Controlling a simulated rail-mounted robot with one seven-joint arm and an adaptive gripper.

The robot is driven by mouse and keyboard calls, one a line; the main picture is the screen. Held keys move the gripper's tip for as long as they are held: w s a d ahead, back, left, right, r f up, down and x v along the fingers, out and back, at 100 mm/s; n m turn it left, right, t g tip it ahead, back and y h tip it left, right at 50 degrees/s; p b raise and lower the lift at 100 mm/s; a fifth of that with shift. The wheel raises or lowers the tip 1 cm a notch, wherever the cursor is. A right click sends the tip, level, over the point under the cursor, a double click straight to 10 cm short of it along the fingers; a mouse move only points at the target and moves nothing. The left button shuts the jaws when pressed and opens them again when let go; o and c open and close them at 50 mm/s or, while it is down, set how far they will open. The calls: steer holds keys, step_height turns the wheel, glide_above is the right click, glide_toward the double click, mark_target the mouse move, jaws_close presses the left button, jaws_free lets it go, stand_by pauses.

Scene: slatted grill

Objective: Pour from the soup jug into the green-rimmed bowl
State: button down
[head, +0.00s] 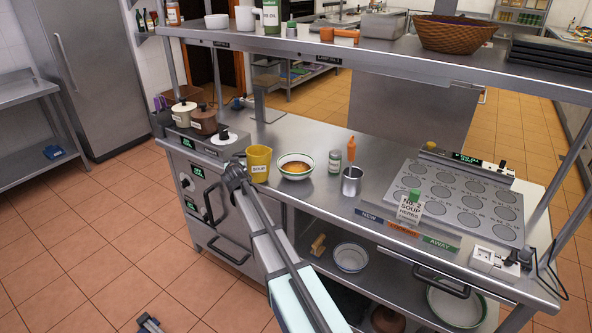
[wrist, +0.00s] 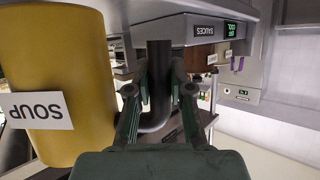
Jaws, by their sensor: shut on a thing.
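The yellow soup jug (head: 259,163), labelled SOUP, is close to upright at the counter's front edge. It also fills the left of the wrist view (wrist: 60,70), where its label is upside down. My gripper (head: 236,173) is at the jug's left side. In the wrist view my gripper (wrist: 160,88) is shut on the jug's dark handle (wrist: 159,75). The green-rimmed bowl (head: 296,175) stands on the counter just right of the jug and holds orange-brown soup. I cannot tell whether the jug touches the counter; its inside is mostly hidden.
A metal cup (head: 351,181), a small shaker (head: 334,161) and an orange bottle (head: 351,147) stand right of the bowl. Lidded pots (head: 203,121) are at the left, and a tray with round wells (head: 455,200) is at the right. A shelf (head: 330,47) hangs above.

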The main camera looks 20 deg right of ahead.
steer(key=shift+a+f+b, duration=0.15)
steer(key=shift+f+b, duration=0.2)
steer(key=shift+b, duration=0.2)
steer(key=shift+r, duration=0.15)
steer(key=shift+r+p, duration=1)
steer(key=shift+r, duration=1.9)
